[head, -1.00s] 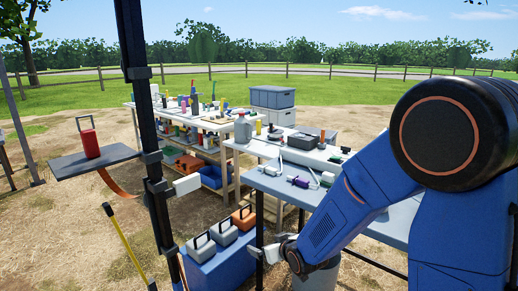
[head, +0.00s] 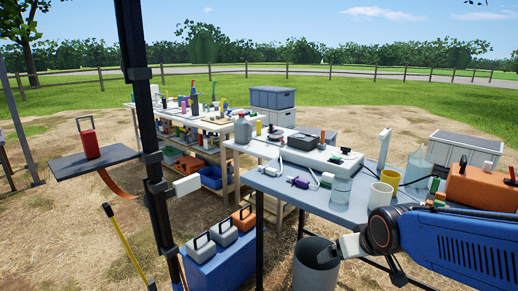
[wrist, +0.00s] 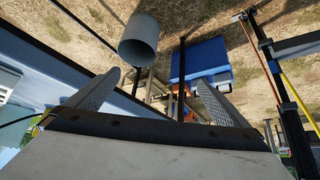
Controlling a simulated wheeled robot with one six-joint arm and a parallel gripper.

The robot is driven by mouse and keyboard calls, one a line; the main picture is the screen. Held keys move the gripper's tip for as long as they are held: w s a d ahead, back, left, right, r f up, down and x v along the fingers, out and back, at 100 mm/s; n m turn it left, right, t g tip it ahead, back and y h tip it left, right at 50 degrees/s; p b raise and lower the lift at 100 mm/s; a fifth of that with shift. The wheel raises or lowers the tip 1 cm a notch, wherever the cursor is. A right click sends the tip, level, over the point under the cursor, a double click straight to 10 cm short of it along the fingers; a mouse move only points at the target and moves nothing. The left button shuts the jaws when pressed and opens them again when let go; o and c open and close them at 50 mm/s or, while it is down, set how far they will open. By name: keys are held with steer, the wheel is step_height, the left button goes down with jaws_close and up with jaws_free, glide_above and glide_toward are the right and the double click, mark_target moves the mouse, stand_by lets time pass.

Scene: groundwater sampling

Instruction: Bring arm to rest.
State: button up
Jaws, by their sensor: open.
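My blue arm (head: 455,243) reaches in from the right edge of the head view, low beside the table's front edge. My gripper (head: 330,255) shows at its end, pointing left over the grey bin (head: 314,272). In the wrist view the two fingers of my gripper (wrist: 158,92) are spread wide with nothing between them. The wrist view also shows the grey bin (wrist: 147,42) beyond the fingers.
A black post (head: 152,180) with a small shelf (head: 70,164) stands at left. A blue box (head: 222,262) sits on the ground left of the bin.

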steer(key=s+d+r+m+g, duration=0.1)
steer(key=s+d, duration=0.1)
steer(key=s, duration=0.6)
steer(key=s+d+r+g, duration=0.1)
steer(key=s+d, duration=0.2)
steer(key=s, duration=0.5)
steer(key=shift+s+r+m+h, duration=0.15)
steer(key=shift+r+m+h, duration=0.15)
steer(key=shift+m+h, duration=0.1)
steer(key=shift+d, duration=0.1)
